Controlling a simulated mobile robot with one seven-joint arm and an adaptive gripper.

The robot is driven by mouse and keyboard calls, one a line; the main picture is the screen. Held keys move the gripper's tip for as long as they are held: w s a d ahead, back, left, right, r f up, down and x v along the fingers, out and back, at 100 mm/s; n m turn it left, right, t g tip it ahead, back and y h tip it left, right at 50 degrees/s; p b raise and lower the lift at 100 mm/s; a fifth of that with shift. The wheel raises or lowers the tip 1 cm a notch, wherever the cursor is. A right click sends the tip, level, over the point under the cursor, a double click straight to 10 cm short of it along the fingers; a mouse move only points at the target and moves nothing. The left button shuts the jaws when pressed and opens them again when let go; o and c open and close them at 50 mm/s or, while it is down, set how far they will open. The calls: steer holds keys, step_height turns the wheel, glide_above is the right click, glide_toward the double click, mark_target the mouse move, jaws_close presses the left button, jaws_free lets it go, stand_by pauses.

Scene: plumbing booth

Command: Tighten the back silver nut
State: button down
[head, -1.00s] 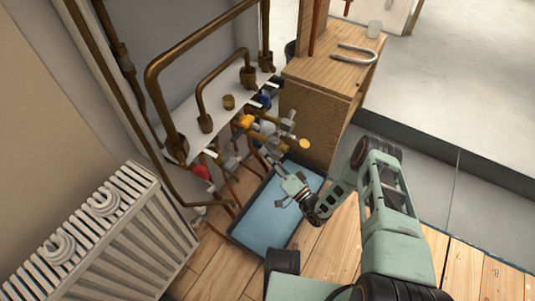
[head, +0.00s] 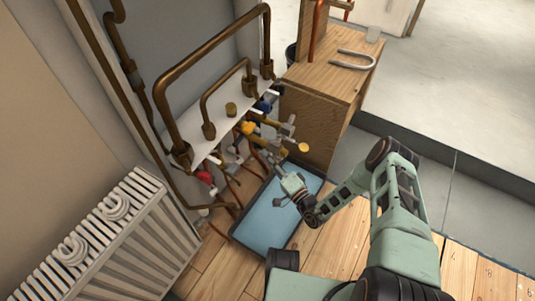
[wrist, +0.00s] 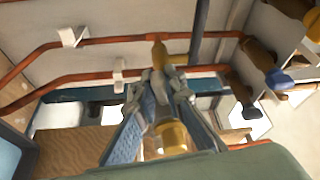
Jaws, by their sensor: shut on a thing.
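My gripper (head: 275,162) reaches in from the right to the pipe fittings under the white shelf. In the wrist view, the fingers of my gripper (wrist: 163,85) are closed around a silver nut (wrist: 160,112) on a pipe fitting. A brass part (wrist: 172,137) shows between the fingers nearer the camera, and a brass tee (wrist: 160,52) sits beyond the fingertips on a copper pipe. The fingers hide much of the nut. In the head view, the nut is too small to make out among the brass and silver fittings (head: 252,129).
A blue tray (head: 268,222) lies on the floor below the gripper. A white radiator (head: 110,245) stands at left, and a wooden cabinet (head: 318,105) stands behind the fittings at right. Bent brown pipes (head: 178,75) rise above the white shelf. Wooden floor is clear at the front.

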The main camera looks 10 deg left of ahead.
mark_target(269, 150)
step_height(269, 150, up, 3)
steer(key=m+p, duration=0.2)
steer(key=m+g+h+p, duration=0.1)
steer(key=m+p, duration=0.2)
steer(key=shift+h, duration=0.3)
steer(key=shift+w+d+r+m+g+h+p, duration=0.1)
steer(key=shift+w+r+m+g+h+p, duration=0.1)
steer(key=shift+m+g+p, duration=0.5)
steer(key=shift+w+d+r+m+g+h+p, duration=0.1)
steer(key=shift+w+r+m+g+p, duration=0.15)
steer(key=shift+m+p, duration=0.75)
steer(key=c, duration=2.3)
jaws_free()
steer(key=shift+o, duration=0.2)
steer(key=shift+s, duration=0.15)
steer(key=v, duration=1.1)
steer(key=shift+s+d, duration=0.2)
steer(key=shift+d, duration=0.15)
steer(key=shift+r, duration=0.1)
